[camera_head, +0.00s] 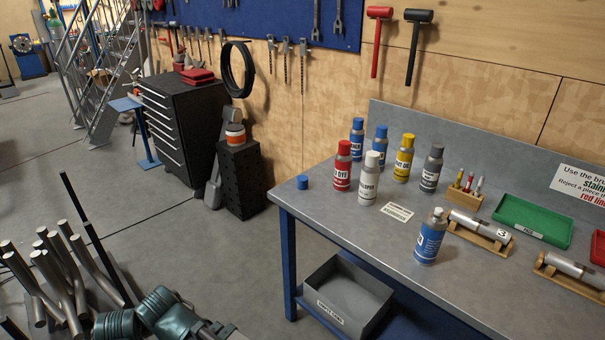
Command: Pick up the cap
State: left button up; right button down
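A small blue cap (302,183) lies on the grey workbench (345,222), close to its left corner and apart from the cans. A blue spray can (430,240) stands upright near the front edge, with its white nozzle bare and no cap on it. Nothing is touching the cap.
Capped cans stand behind, including red (342,167), white (368,180) and yellow (404,158) ones. A label card (398,212) lies flat. Wooden cradles, a pen holder (464,193) and a green tray (533,217) are to the right. A grey bin (345,293) sits below.

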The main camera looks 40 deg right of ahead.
aim_at(301, 180)
jog(key=i+j+z, duration=0.1)
jog(key=i+z, duration=0.2)
jog(key=z, duration=0.15)
jog(key=i+j+z, duration=0.2)
jog(key=z, duration=0.2)
jog(key=i+j+z, duration=0.3)
jog(key=z, duration=0.15)
jog(key=i+j+z, duration=0.25)
jog(key=j+z, duration=0.2)
jog(key=i+j+z, duration=0.15)
jog(key=j+z, duration=0.3)
jog(key=i+j+z, duration=0.1)
jog(key=j+z, duration=0.75)
